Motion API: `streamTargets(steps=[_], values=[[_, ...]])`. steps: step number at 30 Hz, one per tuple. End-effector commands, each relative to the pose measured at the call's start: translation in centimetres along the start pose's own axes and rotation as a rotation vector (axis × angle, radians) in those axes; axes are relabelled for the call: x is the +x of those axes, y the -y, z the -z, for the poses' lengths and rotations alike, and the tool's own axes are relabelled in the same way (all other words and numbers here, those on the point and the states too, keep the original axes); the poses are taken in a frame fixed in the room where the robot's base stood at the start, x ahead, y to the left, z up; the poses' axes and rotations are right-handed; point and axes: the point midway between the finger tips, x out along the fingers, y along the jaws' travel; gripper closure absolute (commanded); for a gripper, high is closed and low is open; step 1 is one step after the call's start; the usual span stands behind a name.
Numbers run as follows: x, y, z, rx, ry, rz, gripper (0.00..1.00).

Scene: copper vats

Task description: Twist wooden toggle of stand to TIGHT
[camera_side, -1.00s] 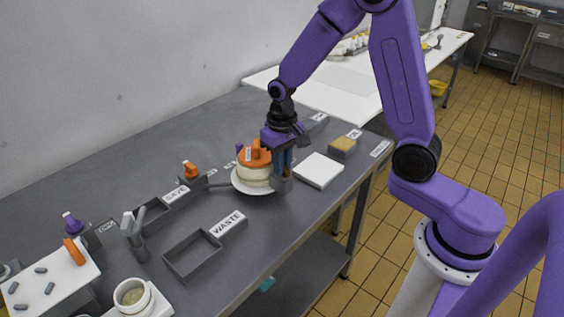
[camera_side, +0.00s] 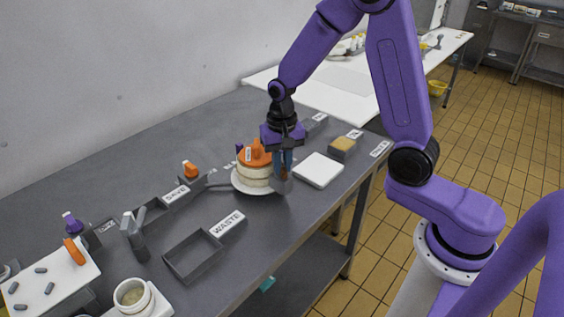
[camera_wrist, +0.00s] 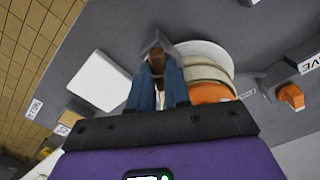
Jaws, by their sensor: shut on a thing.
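My gripper (camera_side: 284,160) points down at the right side of the round stand, and its blue fingers are shut on the wooden toggle. In the wrist view the brown wooden toggle (camera_wrist: 157,64) sits between the two blue fingertips. A grey post (camera_wrist: 155,42) shows just beyond it, and in the side view the grey post (camera_side: 283,187) is below the fingers. The stand carries a white plate (camera_side: 240,187) with a cream round body (camera_side: 252,172) under an orange top (camera_side: 254,157). I cannot read any TIGHT mark near the toggle.
A white square block (camera_side: 318,170) lies right of the stand. A box with tan contents (camera_side: 343,148) stands behind it. The empty WASTE tray (camera_side: 192,254) is at the front, the SAVE tray (camera_side: 160,212) at the left. The table's front edge is close by.

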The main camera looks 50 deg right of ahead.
Motion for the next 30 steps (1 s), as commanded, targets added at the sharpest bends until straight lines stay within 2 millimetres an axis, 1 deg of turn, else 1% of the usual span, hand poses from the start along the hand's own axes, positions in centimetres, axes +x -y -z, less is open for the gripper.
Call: streamTargets(steps=[5,6,7,16,20,23,25,30], values=[[-0.1,0.0,0.0,0.006,0.000,0.001,1.00],[-0.1,0.0,0.0,0.006,0.000,0.001,0.80],[-0.1,-0.1,0.0,0.006,0.001,0.001,0.72],[-0.1,0.0,0.0,0.003,0.000,0.001,0.72],[-0.8,0.0,0.1,0.002,-0.002,0.002,0.72],[-2.1,0.1,0.1,0.002,-0.005,0.004,0.72],[-3.3,0.1,0.1,0.001,-0.005,0.004,0.72],[-7.0,0.1,0.1,0.002,-0.007,0.006,0.72]])
